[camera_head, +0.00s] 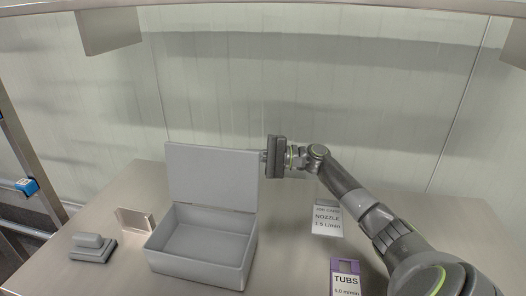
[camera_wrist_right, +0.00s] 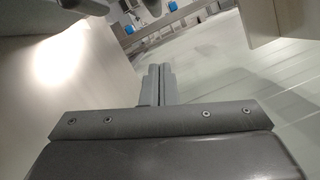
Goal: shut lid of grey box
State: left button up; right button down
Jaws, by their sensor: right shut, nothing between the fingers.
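The grey box (camera_head: 198,268) stands on the table, left of centre in the head view, and its inside looks empty. Its lid (camera_head: 211,176) is open and stands up nearly vertical from the back edge. My right gripper (camera_head: 262,157) is at the lid's right edge, near its upper corner. Its fingers point left and are mostly hidden, so I cannot tell whether they touch the lid. In the right wrist view its fingers (camera_wrist_right: 157,84) are closed together with nothing between them. My left gripper is not in view.
A small grey stamp-like block (camera_head: 92,247) and a small tilted plate (camera_head: 135,221) lie left of the box. Right of it are a "NOZZLE" label card (camera_head: 327,219) and a purple "TUBS" card (camera_head: 345,279). A pale panel wall (camera_head: 300,80) rises behind the table.

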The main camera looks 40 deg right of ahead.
jog(key=a, duration=0.1)
jog(key=a+r+p, duration=0.1)
jog(key=a, duration=0.1)
jog(key=s+a+p, duration=0.1)
jog(key=shift+a+r, duration=0.35)
jog(key=shift+s+r, duration=0.1)
jog(key=shift+s, duration=0.05)
